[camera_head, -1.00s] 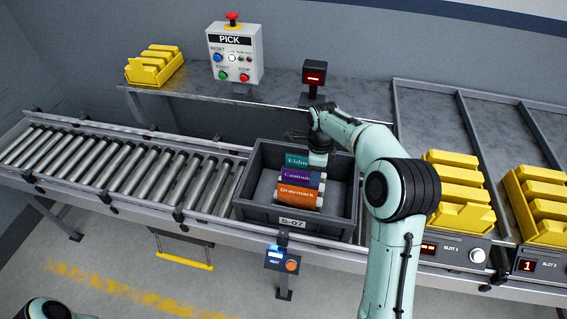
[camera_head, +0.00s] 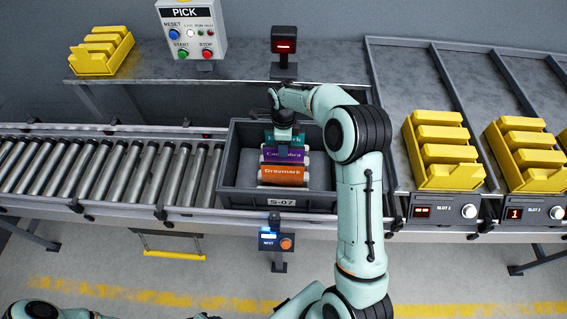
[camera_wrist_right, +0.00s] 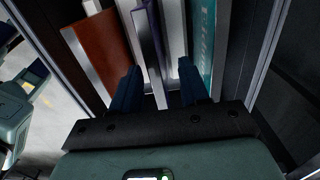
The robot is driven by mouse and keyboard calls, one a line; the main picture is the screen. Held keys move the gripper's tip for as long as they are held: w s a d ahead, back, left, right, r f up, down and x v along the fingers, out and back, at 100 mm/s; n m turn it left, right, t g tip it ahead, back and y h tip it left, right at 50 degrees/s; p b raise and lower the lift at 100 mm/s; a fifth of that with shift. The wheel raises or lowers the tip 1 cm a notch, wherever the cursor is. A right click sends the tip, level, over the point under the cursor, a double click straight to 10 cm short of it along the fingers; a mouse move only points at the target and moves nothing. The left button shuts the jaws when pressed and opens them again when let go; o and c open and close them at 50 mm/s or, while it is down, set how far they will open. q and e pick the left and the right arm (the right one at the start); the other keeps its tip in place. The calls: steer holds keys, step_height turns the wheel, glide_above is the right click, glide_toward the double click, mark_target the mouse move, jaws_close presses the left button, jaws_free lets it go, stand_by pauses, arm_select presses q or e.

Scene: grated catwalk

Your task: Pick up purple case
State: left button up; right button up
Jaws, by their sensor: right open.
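The purple case (camera_head: 270,154) stands in the middle of a row of cases in the grey tote (camera_head: 226,170). An orange case (camera_head: 283,173) is in front of it and a teal case (camera_head: 303,136) behind it. My right gripper (camera_head: 285,147) points down into the tote over this row and partly hides the purple and teal cases. In the right wrist view, the open fingers of my right gripper (camera_wrist_right: 158,88) stand on either side of the purple case (camera_wrist_right: 152,45), apart from it. My left gripper is out of view.
The tote sits on a roller conveyor (camera_head: 100,172). Its walls stand close around my right gripper. A red-lit scanner (camera_head: 285,46) is behind it, a PICK panel (camera_head: 193,35) at back left. Yellow bins (camera_head: 445,155) fill slots to the right.

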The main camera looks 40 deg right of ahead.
steer(key=f, duration=0.5)
steer(key=shift+s+a+f, duration=0.1)
steer(key=shift+s, duration=0.1)
jaws_close()
